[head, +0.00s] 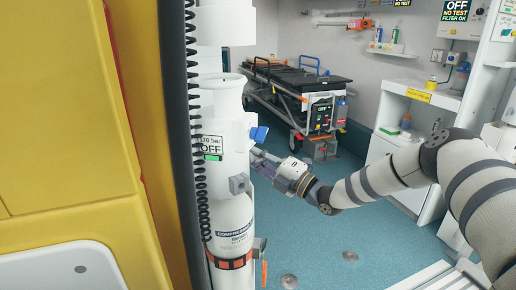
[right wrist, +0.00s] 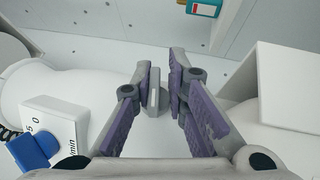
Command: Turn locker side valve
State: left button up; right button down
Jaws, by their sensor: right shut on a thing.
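A white compressed-gas cylinder (head: 229,215) stands upright beside the yellow locker. A blue knob (head: 259,133) sticks out from the white fitting on its upper part; this knob also shows in the right wrist view (right wrist: 36,148), beside a flow scale. My right gripper (head: 257,159) reaches in from the right, just below the blue knob, against the cylinder's right side. In the right wrist view the purple-padded fingers (right wrist: 164,78) are close together on a small grey valve handle (right wrist: 154,93). The fingers hide much of the handle, so its angle is unclear. My left gripper is not in view.
The yellow locker (head: 80,110) fills the left side, with a black coiled hose (head: 192,90) at its edge. A stretcher (head: 298,85) stands behind. A white counter (head: 420,95) is at the right. The blue-green floor (head: 345,225) between is mostly clear.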

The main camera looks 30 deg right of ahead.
jog(key=shift+w+r, duration=0.1)
jog(key=shift+r, duration=0.45)
jog(key=c, duration=1.7)
grip_release()
jog(key=shift+d, duration=0.1)
jog(key=shift+s+f, duration=0.25)
jog(key=shift+f, duration=0.05)
